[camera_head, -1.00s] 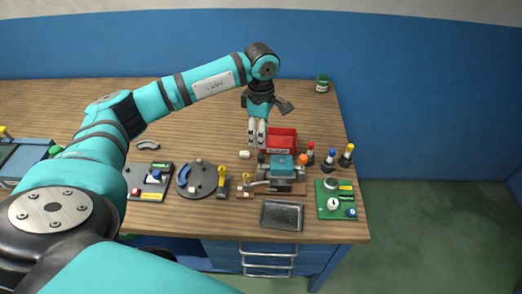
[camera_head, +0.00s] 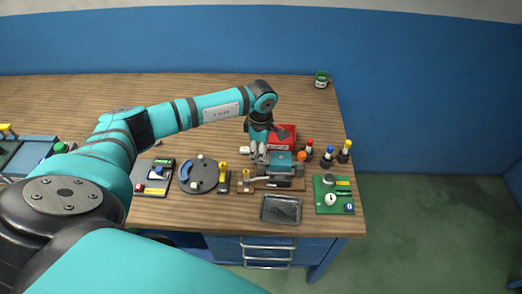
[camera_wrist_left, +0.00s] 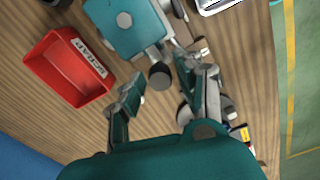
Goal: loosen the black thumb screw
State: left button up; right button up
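The black thumb screw (camera_wrist_left: 160,75) is a short dark knob sticking out from a teal block device (camera_wrist_left: 125,22) in the left wrist view. The same device (camera_head: 284,163) sits on the wooden table in the head view, where I cannot make out the screw. My left gripper (camera_wrist_left: 161,72) is open, with its two fingers spread to either side of the knob as seen from the wrist. No finger visibly touches it. In the head view the left gripper (camera_head: 258,156) is low, at the left side of the device. My right gripper is not in view.
A red bin (camera_head: 290,136) stands just behind the device. A dark tray (camera_head: 281,209) lies in front, and a green board (camera_head: 333,205) is to the right. Several bottles (camera_head: 327,157) stand at the right. A round grey fixture (camera_head: 204,180) is left. The table's back left is clear.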

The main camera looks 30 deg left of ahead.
pick_arm(q)
grip_shut()
jog(key=n+b, duration=0.2)
jog(key=shift+f+n, duration=0.1)
jog(key=shift+n, duration=0.2)
jog(key=n+b, duration=0.2)
jog(key=n, duration=0.2)
jog(key=shift+n+b, duration=0.3)
jog(key=n+b, duration=0.2)
jog(key=n, duration=0.3)
jog(key=n+b, duration=0.1)
jog(key=n, duration=0.4)
jog(key=shift+r+b, duration=0.2)
jog(key=shift+b, duration=0.15)
jog(key=shift+n, duration=0.4)
